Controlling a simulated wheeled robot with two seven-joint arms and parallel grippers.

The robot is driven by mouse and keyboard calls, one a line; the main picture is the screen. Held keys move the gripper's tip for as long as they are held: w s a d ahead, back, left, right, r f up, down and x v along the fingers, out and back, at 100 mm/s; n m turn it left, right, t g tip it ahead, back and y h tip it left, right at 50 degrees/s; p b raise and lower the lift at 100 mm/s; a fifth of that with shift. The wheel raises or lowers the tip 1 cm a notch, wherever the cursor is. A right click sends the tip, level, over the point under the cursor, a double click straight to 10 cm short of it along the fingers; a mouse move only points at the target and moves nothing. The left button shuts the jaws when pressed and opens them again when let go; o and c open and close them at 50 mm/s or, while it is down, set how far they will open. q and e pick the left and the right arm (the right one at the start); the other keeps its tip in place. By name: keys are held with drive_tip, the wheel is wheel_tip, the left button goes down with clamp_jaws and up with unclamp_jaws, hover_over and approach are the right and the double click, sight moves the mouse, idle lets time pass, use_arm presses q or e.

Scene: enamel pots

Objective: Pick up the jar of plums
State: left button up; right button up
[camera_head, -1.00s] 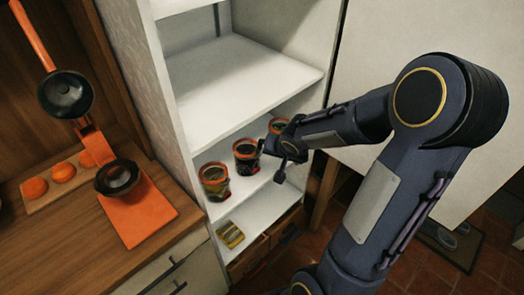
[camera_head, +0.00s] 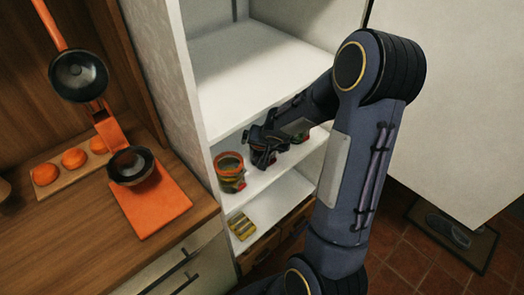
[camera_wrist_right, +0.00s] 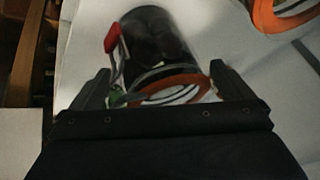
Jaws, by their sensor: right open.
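Glass jars with orange seals stand in a row on the cupboard's middle shelf. The jar between my right gripper's fingers has dark contents that look like plums; this jar of plums (camera_wrist_right: 160,40) has a red clip and shows in the right wrist view. My right gripper (camera_head: 260,150) is at the middle of the row in the head view and hides most of that jar. In the wrist view the open fingers (camera_wrist_right: 163,82) are on either side of the jar's lid end, with visible gaps. My left gripper is out of view.
Another jar (camera_head: 229,173) stands just left of my right gripper, and its orange seal (camera_wrist_right: 283,14) shows in the wrist view. A jar at the right is partly hidden by my arm. A striped tin (camera_head: 242,226) lies on the shelf below. The upper shelf (camera_head: 255,65) is empty.

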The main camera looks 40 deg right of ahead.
drive_tip(key=shift+c, duration=0.4)
drive_tip(key=shift+s, duration=0.1)
drive_tip(key=c, duration=1.7)
drive_tip(key=shift+r, duration=0.15)
drive_tip(key=shift+c, duration=0.6)
